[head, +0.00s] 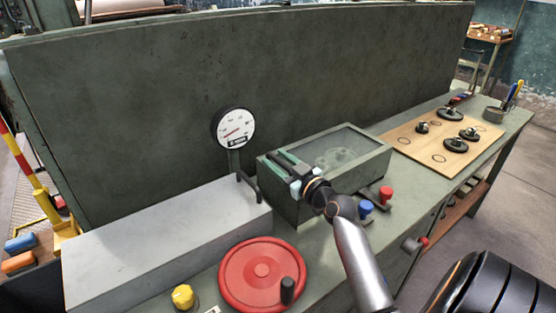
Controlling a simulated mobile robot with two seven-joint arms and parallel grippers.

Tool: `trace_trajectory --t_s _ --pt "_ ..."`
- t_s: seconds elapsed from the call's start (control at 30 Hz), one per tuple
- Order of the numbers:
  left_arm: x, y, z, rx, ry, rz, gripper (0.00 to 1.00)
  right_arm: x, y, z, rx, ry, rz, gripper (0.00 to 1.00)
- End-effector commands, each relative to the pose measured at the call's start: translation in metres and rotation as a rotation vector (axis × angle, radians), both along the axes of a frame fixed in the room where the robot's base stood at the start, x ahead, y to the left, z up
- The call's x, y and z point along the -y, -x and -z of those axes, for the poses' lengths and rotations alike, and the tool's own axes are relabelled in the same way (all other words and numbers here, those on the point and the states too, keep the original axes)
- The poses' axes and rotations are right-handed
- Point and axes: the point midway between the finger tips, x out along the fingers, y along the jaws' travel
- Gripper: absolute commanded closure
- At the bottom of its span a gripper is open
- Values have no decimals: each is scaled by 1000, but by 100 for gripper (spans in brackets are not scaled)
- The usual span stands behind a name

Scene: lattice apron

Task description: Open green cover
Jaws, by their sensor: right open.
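The green cover (352,148) is the framed lid with a clear window on top of a green box on the bench. It lies flat and looks closed. Round shapes show dimly through its window. My right gripper (288,166) is at the left end of the cover, over its left edge, with its jaws open. The gripper hides part of that edge, and I cannot tell whether it touches the cover. My left gripper is not in view.
A pressure gauge (233,128) stands left of the box, by a grey block (160,245). A red handwheel (255,277) and yellow knob (183,297) are in front. Blue (365,207) and red (386,193) knobs sit close to the box. A wooden board (418,147) lies right.

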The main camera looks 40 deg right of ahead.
Motion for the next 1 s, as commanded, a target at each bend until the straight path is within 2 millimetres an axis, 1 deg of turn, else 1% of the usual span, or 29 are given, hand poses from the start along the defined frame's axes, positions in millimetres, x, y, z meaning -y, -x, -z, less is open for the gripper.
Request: trace_trajectory --t_s 0.2,0.6,0.63,1.0 --pt "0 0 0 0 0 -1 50 0 0 0 -1 0 0 53" --pt "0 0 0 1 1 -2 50 0 0 0 0 0 0 98" --pt "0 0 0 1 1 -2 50 0 0 0 0 0 1 100" --pt "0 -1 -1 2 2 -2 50 1 0 0 0 1 1 100"
